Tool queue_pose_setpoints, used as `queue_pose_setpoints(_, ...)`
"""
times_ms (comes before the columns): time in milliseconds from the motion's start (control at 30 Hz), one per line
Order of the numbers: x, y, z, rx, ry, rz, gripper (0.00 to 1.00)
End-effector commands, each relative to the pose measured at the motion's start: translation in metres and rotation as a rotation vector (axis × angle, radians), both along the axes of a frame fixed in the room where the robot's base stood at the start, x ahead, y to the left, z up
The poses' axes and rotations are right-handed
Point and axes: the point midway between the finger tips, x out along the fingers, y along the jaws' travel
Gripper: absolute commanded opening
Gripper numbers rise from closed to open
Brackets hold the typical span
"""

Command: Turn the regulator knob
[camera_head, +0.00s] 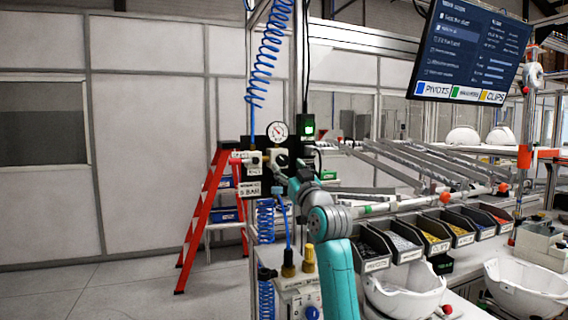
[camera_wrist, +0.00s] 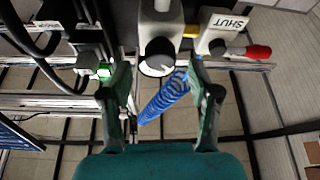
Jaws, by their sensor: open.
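The regulator sits on a black panel below a round white pressure gauge (camera_head: 277,131). Its dark knob (camera_head: 281,159) is partly hidden by my gripper (camera_head: 282,178) in the head view. In the wrist view, a dark rounded part with a pale round end, which looks like the regulator knob (camera_wrist: 157,58), lies between and just beyond the fingertips. My gripper (camera_wrist: 159,74) is open, one finger on each side, with visible gaps and nothing held. I cannot tell how far off in depth the knob is.
A valve with a red handle (camera_wrist: 259,51) and a SHUT label is beside the knob. A green-lit device (camera_wrist: 104,72) is on the other side. A blue coiled hose (camera_wrist: 165,98) hangs close by. A red stepladder (camera_head: 205,215) and parts bins (camera_head: 405,243) stand around.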

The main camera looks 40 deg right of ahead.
Motion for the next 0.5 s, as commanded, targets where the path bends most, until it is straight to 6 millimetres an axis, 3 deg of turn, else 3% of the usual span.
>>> queue_pose_setpoints(200,0.024,-0.005,0.011,0.001,0.0,0.001,0.61)
queue_pose_setpoints(500,0.032,-0.007,0.014,0.001,-0.001,0.0,0.61)
